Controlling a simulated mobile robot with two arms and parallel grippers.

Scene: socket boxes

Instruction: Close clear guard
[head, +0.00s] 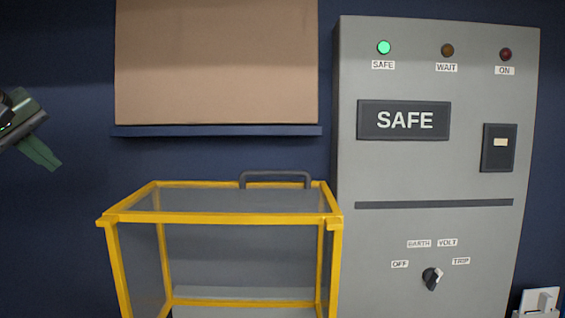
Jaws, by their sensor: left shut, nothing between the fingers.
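The clear guard (225,219) is a box of see-through panels in a yellow frame, at the lower middle of the head view. A grey handle (275,176) stands up at its back top edge. The guard's lower part is cut off by the picture's bottom edge. I cannot tell for sure from this view whether it is open or closed. My left gripper (42,154) is at the far left edge, shut and empty, above and left of the guard and well apart from it. My right gripper is not in view.
A grey cabinet (440,185) stands right of the guard, with a lit green SAFE lamp (384,47), a SAFE display (404,120) and a rotary knob (432,278). A brown board (217,62) above a blue ledge (217,131) is behind. A white item (539,301) sits lower right.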

